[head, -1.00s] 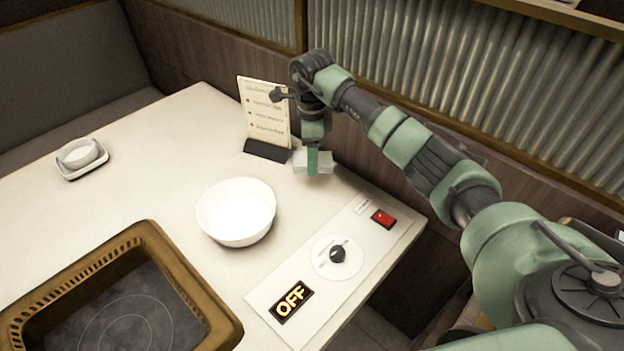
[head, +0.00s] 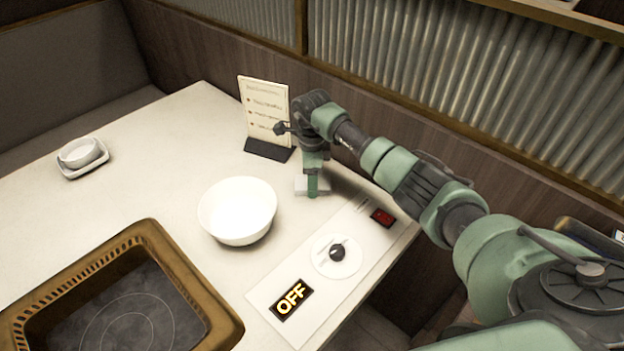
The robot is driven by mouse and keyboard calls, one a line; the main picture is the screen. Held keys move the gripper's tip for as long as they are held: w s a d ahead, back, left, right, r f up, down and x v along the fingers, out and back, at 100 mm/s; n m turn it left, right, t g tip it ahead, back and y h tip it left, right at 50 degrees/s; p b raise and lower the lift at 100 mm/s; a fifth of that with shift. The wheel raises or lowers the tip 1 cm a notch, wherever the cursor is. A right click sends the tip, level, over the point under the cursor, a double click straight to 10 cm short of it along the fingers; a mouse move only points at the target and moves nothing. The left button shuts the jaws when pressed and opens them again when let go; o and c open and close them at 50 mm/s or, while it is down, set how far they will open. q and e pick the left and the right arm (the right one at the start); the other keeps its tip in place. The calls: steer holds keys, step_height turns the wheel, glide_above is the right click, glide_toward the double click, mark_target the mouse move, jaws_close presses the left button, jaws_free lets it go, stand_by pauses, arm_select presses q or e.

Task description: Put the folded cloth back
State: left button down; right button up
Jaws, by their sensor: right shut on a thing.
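The folded cloth (head: 301,182) is a small white block at the right side of the table, partly hidden behind my right gripper. My right gripper (head: 312,190) points down and is shut on the cloth. I cannot tell whether the cloth touches the table. It is just right of the white bowl and in front of the menu stand. My left gripper is not in view.
A white bowl (head: 238,212) stands left of the gripper. A menu stand (head: 265,115) is behind it. A control panel (head: 285,270) with a knob, red switch and OFF display lies in front. A grill recess (head: 190,285) is at lower left. A small dish on a tray (head: 80,155) sits far left.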

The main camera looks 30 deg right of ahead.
steer(key=o, duration=1.2)
steer(key=shift+f, duration=0.1)
steer(key=shift+r, duration=0.4)
step_height(320, 180, up, 12)
steer(key=b, duration=0.1)
steer(key=shift+f, duration=0.2)
